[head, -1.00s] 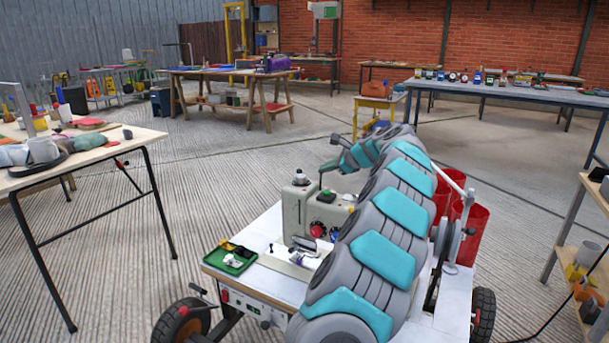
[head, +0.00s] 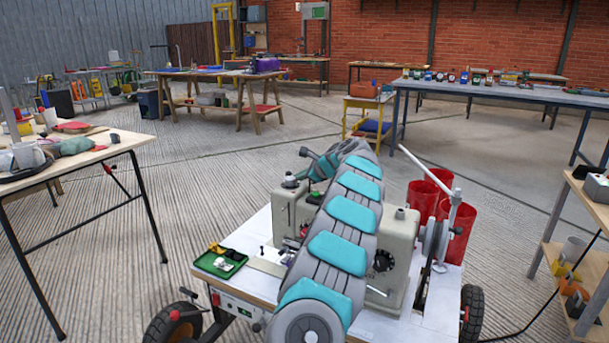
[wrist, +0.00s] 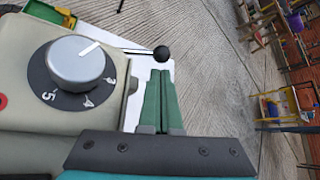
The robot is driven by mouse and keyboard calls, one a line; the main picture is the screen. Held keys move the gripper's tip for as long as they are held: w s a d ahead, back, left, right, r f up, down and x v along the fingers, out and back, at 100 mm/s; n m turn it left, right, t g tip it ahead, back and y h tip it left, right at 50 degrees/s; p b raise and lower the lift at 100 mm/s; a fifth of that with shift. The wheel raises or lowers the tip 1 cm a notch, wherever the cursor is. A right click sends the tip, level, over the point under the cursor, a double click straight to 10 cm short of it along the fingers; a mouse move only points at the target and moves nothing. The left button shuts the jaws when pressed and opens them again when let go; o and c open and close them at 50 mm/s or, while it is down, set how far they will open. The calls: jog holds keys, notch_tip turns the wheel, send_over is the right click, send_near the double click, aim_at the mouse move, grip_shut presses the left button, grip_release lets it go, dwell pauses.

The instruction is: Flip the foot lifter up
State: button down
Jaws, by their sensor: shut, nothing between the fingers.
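A grey-beige sewing machine (head: 398,248) stands on the white-topped cart, partly hidden behind my arm in the head view. In the wrist view its body (wrist: 25,120) fills the left side, with a silver numbered dial (wrist: 78,62). A thin rod with a black ball knob (wrist: 161,53), which looks like the foot lifter, sticks out to the right past the dial. My gripper (wrist: 159,73) is shut and empty, its green fingers pointing at the knob. The fingertips are just short of the knob in the picture; I cannot tell whether they touch. The lever's base is hidden.
A green tray (head: 220,262) with small parts lies on the cart's left end. A handwheel (head: 432,240) and red buckets (head: 424,200) are at its right. A wooden table (head: 75,155) stands left and a shelf (head: 585,225) right. Concrete floor between is clear.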

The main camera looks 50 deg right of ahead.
jog(key=shift+w+f, duration=0.25)
jog(key=shift+w, duration=0.2)
jog(key=shift+a+r, duration=0.1)
jog(key=shift+r+b, duration=0.2)
jog(key=shift+b, duration=0.25)
